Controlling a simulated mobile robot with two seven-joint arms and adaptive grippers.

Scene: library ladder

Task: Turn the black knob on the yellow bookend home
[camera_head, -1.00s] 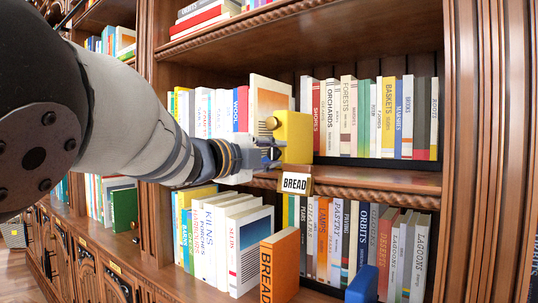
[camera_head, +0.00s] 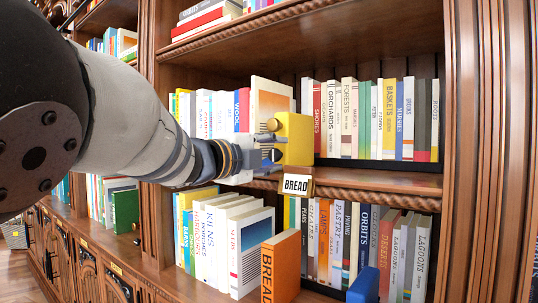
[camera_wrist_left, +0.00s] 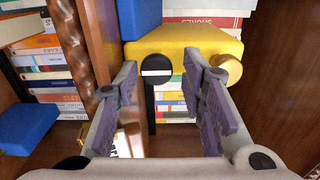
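The yellow bookend (camera_head: 297,138) stands on the middle shelf, at the right end of a row of books. My left gripper (camera_head: 272,148) is at the bookend's left side. In the wrist view my left gripper (camera_wrist_left: 160,66) is open, its fingers on either side of the black knob, with visible gaps. My right gripper is out of view.
A BREAD label (camera_head: 296,185) hangs on the shelf edge just below the bookend. An orange BREAD book (camera_head: 280,268) and a blue block (camera_head: 364,286) stand on the lower shelf. The shelf stretch right of the bookend has a bare front strip (camera_head: 380,176).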

